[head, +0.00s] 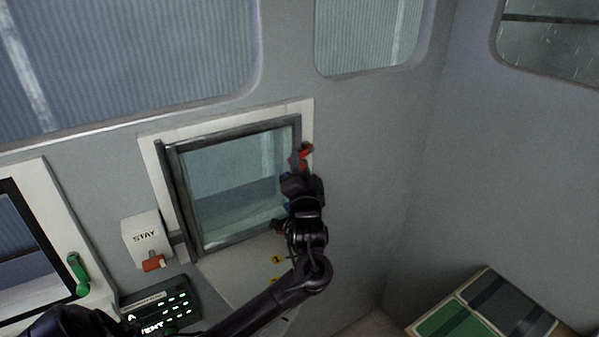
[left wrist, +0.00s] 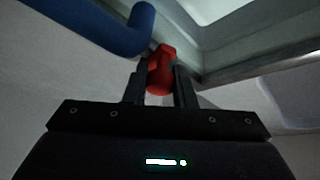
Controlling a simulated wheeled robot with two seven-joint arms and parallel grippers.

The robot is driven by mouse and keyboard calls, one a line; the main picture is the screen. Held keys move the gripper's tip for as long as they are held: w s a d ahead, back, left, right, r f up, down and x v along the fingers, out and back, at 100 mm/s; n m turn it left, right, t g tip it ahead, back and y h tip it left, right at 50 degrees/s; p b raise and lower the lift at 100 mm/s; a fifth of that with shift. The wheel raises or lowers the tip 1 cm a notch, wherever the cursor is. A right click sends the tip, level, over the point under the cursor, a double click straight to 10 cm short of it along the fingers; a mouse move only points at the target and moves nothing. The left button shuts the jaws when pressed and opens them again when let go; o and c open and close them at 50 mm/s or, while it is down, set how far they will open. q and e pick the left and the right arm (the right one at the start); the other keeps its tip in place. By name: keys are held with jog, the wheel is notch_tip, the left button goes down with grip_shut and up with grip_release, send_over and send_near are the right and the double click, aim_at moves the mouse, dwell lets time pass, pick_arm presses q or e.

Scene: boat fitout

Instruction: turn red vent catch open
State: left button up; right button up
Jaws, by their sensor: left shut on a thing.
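The red vent catch (head: 305,152) sits at the right edge of the framed vent window (head: 235,175) in the head view. My left gripper (head: 300,166) reaches up to it from below. In the left wrist view the red catch (left wrist: 161,72) stands between the two dark fingers of my left gripper (left wrist: 160,85), which are shut on it. The fingers and arm hide the catch's lower part in the head view. A blue bar (left wrist: 110,28) runs close beside the catch in the left wrist view. My right gripper does not show.
A white box marked STAY (head: 145,238) with a red tab is left of the vent. A green handle (head: 78,274) is on another window frame at far left. A lit panel (head: 160,308) lies below. A green and grey box (head: 485,308) is at lower right.

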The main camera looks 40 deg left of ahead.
pick_arm(q)
jog(key=f+n+g+y+b, duration=0.1)
jog(key=n+b, duration=0.2)
jog(key=b, duration=0.1)
jog(key=w+f+n+y+b, duration=0.1)
jog(key=n+y+b, duration=0.1)
jog(key=b, duration=0.3)
jog(key=f+n+g+y+b, duration=0.1)
jog(key=n+y+b, duration=0.1)
jog(key=n+b, duration=0.3)
jog(key=shift+w+d+f+g, duration=0.3)
jog(key=shift+w+d, duration=0.05)
grip_shut()
jog(key=w+n+g+y+b, duration=0.1)
jog(key=n+g+b, duration=0.1)
jog(key=n+b, duration=0.2)
jog(key=w+n+g+y+b, duration=0.1)
jog(key=n+g+b, duration=0.1)
jog(key=n+b, duration=0.2)
jog(key=d+n+g+y+b, duration=0.1)
jog(key=n+g+y+b, duration=0.1)
jog(key=n+g+b, duration=0.1)
jog(key=shift+w+d+n+b, duration=0.1)
jog(key=shift+w+n+b, duration=0.3)
jog(key=shift+n+b, duration=0.5)
jog(key=shift+r, duration=0.15)
jog(key=o, duration=0.9)
grip_release()
jog(key=shift+o, duration=0.2)
jog(key=shift+f, duration=0.2)
